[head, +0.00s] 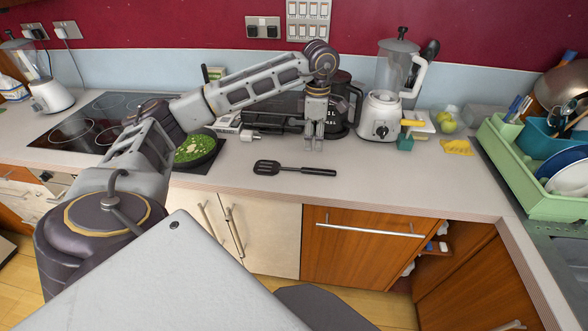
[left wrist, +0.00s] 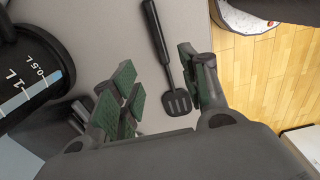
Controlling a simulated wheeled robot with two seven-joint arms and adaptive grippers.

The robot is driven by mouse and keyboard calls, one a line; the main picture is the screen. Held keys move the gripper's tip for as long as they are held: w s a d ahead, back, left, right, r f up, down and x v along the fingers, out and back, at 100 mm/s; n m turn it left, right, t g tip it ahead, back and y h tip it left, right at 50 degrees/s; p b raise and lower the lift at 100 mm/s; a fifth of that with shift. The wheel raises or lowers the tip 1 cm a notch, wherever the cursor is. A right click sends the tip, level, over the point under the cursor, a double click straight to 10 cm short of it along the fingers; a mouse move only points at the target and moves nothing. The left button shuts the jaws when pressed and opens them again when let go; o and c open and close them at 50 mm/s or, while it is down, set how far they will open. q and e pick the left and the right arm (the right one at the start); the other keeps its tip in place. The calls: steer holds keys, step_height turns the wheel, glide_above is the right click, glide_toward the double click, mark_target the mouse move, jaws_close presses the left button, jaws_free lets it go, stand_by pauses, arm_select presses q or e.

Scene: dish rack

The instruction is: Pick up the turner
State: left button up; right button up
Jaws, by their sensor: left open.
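The black turner (head: 290,169) lies flat on the light counter, its slotted head to the left and its handle pointing right. My left gripper (head: 314,146) hangs fingers-down above the counter, just behind the turner's handle in the head view. In the left wrist view, the turner (left wrist: 168,58) shows between the open, green-padded fingers of my left gripper (left wrist: 158,92), with its slotted head nearest the camera. The gripper is empty, and no contact with the turner shows. My right gripper is not in view.
A black jug (head: 342,104) stands close behind my left gripper. A blender (head: 386,105) stands right of it. A pan with green food (head: 196,149) sits by the hob (head: 92,122). A green dish rack (head: 520,165) is at the right. The counter right of the turner is clear.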

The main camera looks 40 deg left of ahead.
arm_select(q)
glide_above(311, 169)
step_height(311, 169, down, 6)
steer(key=shift+w+r, duration=0.15)
steer(key=shift+r, duration=0.05)
steer(key=shift+f, duration=0.65)
steer(key=shift+f+p, duration=0.3)
steer(key=shift+f, duration=0.2)
step_height(311, 169, down, 3)
steer(key=shift+r, duration=0.15)
steer(key=shift+f+p, duration=0.3)
steer(key=shift+f, duration=0.35)
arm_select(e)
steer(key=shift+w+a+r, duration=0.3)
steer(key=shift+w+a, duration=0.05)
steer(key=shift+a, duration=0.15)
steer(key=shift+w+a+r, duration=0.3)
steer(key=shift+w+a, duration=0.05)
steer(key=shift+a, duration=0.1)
